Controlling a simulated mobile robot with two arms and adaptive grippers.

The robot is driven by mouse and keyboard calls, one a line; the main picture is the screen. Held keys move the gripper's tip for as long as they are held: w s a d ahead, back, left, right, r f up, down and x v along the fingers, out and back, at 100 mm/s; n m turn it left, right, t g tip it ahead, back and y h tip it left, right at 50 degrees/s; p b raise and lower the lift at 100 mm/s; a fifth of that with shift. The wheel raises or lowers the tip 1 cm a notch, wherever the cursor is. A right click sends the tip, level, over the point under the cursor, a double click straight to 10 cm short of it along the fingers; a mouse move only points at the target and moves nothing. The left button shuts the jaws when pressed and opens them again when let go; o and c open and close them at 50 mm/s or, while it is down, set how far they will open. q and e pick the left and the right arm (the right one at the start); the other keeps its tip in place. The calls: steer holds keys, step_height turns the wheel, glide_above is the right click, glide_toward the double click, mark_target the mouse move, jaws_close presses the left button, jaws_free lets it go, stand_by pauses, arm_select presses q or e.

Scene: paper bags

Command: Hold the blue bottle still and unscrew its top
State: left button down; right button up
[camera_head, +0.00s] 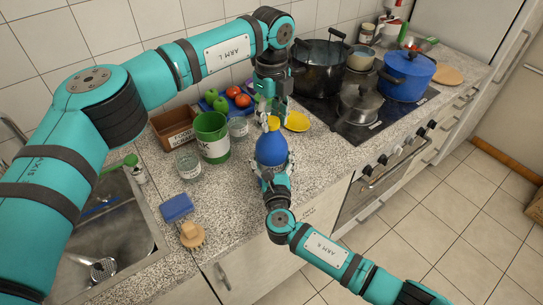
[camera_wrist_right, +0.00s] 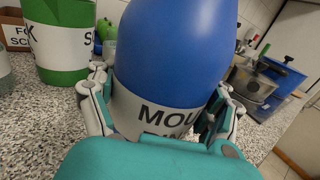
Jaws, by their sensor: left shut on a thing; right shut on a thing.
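The blue bottle (camera_head: 271,149) stands upright on the speckled counter, with a yellow top (camera_head: 273,123). My left gripper (camera_head: 271,113) comes down from above and is shut on the yellow top. My right gripper (camera_head: 272,177) is shut around the lower part of the bottle. In the right wrist view the blue bottle (camera_wrist_right: 178,45) fills the middle, its white label partly readable, with a finger of my right gripper (camera_wrist_right: 160,105) on each side. The bottle's top is out of that view.
Left of the bottle stand a green and white container (camera_head: 212,137), a glass jar (camera_head: 188,164) and a glass (camera_head: 238,128). A yellow plate (camera_head: 297,121) lies behind right. A hob with pots (camera_head: 319,68) is farther right. A blue sponge (camera_head: 176,207) lies near the sink.

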arm_select(q)
steer(key=shift+r, duration=0.95)
steer(key=shift+r, duration=0.1)
steer(key=shift+r, duration=2.45)
arm_select(e)
steer(key=o, duration=1.5)
steer(key=s, duration=0.4)
steer(key=s+d, duration=0.1)
steer(key=s, duration=0.7)
steer(key=shift+d, duration=0.15)
